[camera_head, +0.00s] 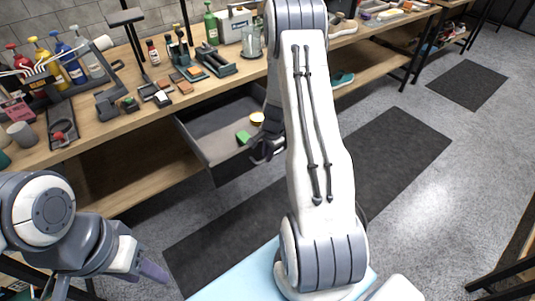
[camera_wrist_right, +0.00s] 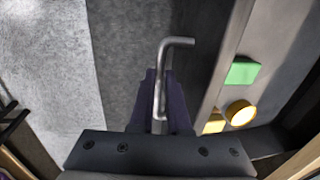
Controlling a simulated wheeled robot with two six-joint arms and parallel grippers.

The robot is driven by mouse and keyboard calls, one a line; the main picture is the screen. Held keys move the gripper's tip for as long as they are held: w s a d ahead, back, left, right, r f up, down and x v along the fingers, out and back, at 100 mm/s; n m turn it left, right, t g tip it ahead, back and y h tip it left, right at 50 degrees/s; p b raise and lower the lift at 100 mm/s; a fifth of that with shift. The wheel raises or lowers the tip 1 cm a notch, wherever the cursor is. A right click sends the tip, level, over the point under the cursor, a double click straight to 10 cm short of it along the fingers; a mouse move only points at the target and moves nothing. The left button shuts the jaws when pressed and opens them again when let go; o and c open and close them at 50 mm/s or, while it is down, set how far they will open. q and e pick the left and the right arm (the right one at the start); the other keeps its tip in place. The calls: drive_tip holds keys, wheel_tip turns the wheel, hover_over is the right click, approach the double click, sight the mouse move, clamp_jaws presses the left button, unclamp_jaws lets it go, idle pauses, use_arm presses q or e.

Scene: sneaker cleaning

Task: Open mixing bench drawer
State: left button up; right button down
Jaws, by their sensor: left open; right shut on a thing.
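The mixing bench drawer (camera_head: 196,146) is pulled out from under the bench top in the head view. Its grey floor shows, and the right arm covers part of it. My right gripper (camera_head: 266,154) is at the drawer's front. In the right wrist view its fingers (camera_wrist_right: 160,108) are shut on the metal bar handle (camera_wrist_right: 163,70), beside the drawer's front wall (camera_wrist_right: 232,48). My left gripper (camera_head: 152,270) is open and empty at the lower left, well away from the drawer.
Inside the drawer lie a green block (camera_head: 243,137) and a round yellow-topped item (camera_head: 257,118). The bench top (camera_head: 105,131) above carries bottles, brushes and tools. A dark floor mat (camera_head: 395,150) lies in front, with clear floor around it.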

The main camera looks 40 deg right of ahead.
drive_tip(key=c, duration=0.9)
unclamp_jaws()
drive_tip(key=r, duration=0.3)
drive_tip(key=s+r+p, duration=0.1)
drive_tip(key=r, duration=0.6)
drive_tip(key=shift+s+r, duration=0.15)
drive_tip(key=shift+s, duration=0.25)
